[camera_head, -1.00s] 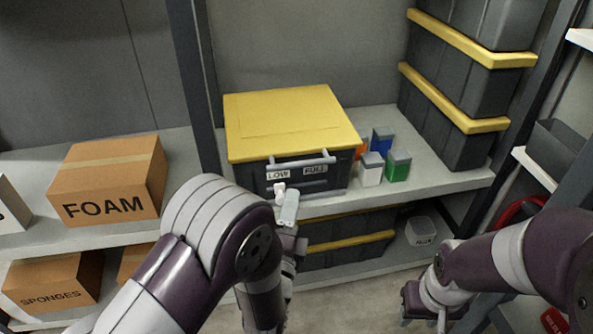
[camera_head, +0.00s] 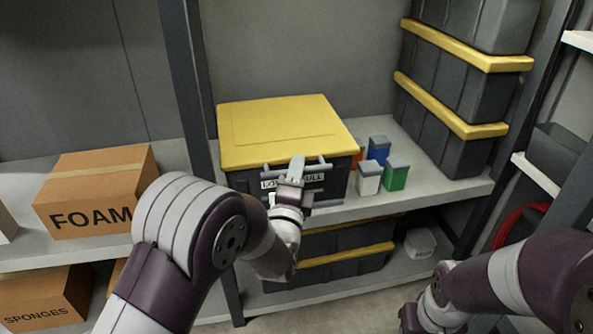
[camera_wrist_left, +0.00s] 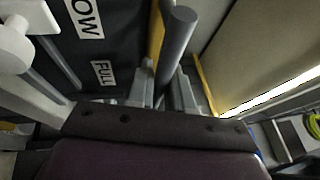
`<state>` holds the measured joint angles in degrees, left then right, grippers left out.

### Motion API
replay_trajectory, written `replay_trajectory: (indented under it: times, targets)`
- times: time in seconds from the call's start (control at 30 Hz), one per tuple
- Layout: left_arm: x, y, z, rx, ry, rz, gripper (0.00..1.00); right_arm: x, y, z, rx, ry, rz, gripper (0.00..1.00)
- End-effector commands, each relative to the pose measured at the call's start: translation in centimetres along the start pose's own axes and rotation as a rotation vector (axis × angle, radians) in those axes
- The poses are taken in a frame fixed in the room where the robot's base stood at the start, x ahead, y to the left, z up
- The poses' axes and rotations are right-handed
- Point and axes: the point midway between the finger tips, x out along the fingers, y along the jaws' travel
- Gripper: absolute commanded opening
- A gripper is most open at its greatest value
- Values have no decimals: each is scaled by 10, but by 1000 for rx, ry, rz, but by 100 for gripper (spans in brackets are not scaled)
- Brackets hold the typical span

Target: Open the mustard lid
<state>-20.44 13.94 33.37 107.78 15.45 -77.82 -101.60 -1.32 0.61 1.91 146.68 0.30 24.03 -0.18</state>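The mustard lid (camera_head: 280,120) lies flat and closed on a dark grey box (camera_head: 335,186) on the shelf. A grey bar handle (camera_head: 323,167) runs along its front edge, and the bar also shows in the left wrist view (camera_wrist_left: 176,45). My left gripper (camera_head: 296,168) is at the middle of this handle. In the left wrist view its fingers (camera_wrist_left: 163,92) stand apart on either side of the bar, and I see no clear grip on it. My right gripper (camera_head: 408,318) is low at the bottom edge, partly cut off; its fingers are unclear.
Small white, green and blue containers (camera_head: 396,174) stand right of the box. Stacked dark bins with yellow rims (camera_head: 450,105) rise at the right. A FOAM carton (camera_head: 95,195) is at the left. Shelf posts (camera_head: 187,80) flank the box; space above the lid is clear.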

Motion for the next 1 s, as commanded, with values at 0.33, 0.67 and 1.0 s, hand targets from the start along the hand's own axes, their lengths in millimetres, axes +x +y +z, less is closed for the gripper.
replay_trajectory:
  times: [0.33,0.67,1.0]
  targets:
    - [4,-20,2,-12,0,30,0,-26,0,-3,0,0,0,43]
    - [31,-98,13,-87,-1,208,0,-142,0,-17,0,0,0,43]
    - [70,-155,30,-177,-2,422,0,-241,-1,-29,0,0,0,43]
